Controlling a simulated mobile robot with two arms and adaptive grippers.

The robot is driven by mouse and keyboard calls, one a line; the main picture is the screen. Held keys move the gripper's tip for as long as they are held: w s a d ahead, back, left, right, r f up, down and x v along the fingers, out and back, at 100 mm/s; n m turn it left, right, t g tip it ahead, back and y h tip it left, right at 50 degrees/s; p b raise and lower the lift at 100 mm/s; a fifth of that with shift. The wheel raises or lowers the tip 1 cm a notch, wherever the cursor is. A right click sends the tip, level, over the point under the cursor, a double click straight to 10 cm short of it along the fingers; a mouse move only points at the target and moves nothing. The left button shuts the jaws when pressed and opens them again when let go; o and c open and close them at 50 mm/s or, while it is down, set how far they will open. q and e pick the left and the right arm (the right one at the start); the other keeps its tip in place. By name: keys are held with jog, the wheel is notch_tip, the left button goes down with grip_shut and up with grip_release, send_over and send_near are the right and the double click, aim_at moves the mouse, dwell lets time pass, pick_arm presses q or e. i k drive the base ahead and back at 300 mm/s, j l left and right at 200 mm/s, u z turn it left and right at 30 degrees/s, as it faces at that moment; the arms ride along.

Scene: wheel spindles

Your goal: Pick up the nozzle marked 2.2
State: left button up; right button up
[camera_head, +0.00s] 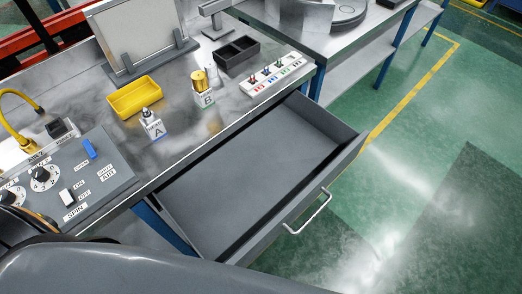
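A white rack (274,76) with several small coloured nozzle-like pieces stands at the right end of the metal bench. Red, blue and green marks show on it, but they are too small to read, so I cannot tell which piece is marked 2.2. A small silver-topped piece (147,115) stands on a block labelled A. A gold cylinder (199,80) stands by a block labelled B. Neither of my grippers is in view.
An open, empty grey drawer (262,165) juts out from the bench front. A control panel (75,180) with knobs and switches is at left. Green floor (400,190) is clear at right.

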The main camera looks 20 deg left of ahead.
aim_at(146, 112)
jog(key=u, duration=1.4)
jog(key=l+u, duration=0.15)
jog(key=l, duration=0.25)
jog(key=k+l+u, duration=0.15)
jog(key=l, duration=0.25)
jog(key=l+u, duration=0.15)
jog(key=l, duration=0.25)
jog(key=k+l+u, duration=0.1)
jog(key=l, duration=0.25)
jog(key=k, duration=0.05)
